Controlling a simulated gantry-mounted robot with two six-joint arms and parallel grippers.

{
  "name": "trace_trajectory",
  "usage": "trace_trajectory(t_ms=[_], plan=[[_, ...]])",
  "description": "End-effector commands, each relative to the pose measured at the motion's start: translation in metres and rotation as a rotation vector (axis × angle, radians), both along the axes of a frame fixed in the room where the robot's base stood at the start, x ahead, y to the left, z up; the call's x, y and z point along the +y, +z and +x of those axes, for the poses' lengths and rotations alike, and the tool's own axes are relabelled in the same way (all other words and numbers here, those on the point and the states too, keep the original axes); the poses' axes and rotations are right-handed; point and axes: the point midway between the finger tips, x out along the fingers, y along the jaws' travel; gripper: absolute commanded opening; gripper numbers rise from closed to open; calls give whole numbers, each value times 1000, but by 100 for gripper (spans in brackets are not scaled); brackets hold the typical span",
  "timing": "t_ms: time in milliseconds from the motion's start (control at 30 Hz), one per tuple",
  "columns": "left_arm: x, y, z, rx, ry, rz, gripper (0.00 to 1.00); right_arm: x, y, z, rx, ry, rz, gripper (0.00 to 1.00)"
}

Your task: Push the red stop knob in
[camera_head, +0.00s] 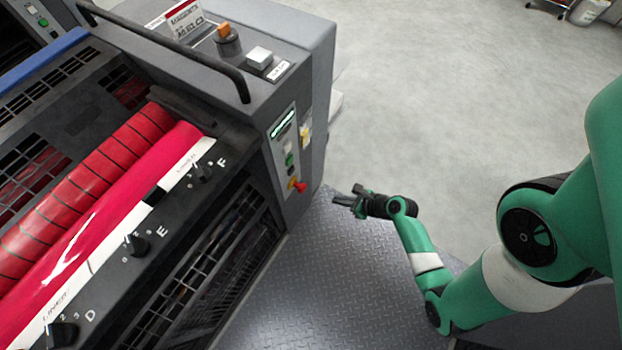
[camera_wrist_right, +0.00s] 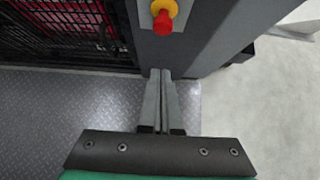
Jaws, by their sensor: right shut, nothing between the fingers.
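The red stop knob (camera_head: 301,187) sticks out low on the control panel at the end of the grey printing unit, with a yellow collar around its base. In the right wrist view the red knob (camera_wrist_right: 163,22) and yellow collar (camera_wrist_right: 163,7) show near the top edge. My right gripper (camera_head: 341,204) is shut and empty, to the right of the knob in the head view and apart from it. In the right wrist view its closed fingers (camera_wrist_right: 160,76) point up the picture, with a gap between their tips and the knob. My left gripper is not in view.
The control panel (camera_head: 285,150) also carries a green button (camera_head: 289,159) above the knob. The printing unit (camera_head: 240,100) with red rollers (camera_head: 90,180) fills the left. The diamond-plate step (camera_head: 340,290) and grey floor (camera_head: 430,90) are open on the right.

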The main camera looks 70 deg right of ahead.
Motion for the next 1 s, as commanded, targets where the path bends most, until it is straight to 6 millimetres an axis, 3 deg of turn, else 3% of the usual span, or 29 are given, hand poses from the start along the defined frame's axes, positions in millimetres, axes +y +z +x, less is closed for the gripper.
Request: trace_trajectory(t_ms=[133,500,700,1000], plan=[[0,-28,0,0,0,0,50,-3,-23,15,-2,6,-4,0],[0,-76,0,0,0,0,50,-15,-76,71,-2,6,-5,0],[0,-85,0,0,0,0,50,-22,-70,99,-2,4,-5,0],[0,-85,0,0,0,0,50,-24,-67,105,0,1,-2,0]])
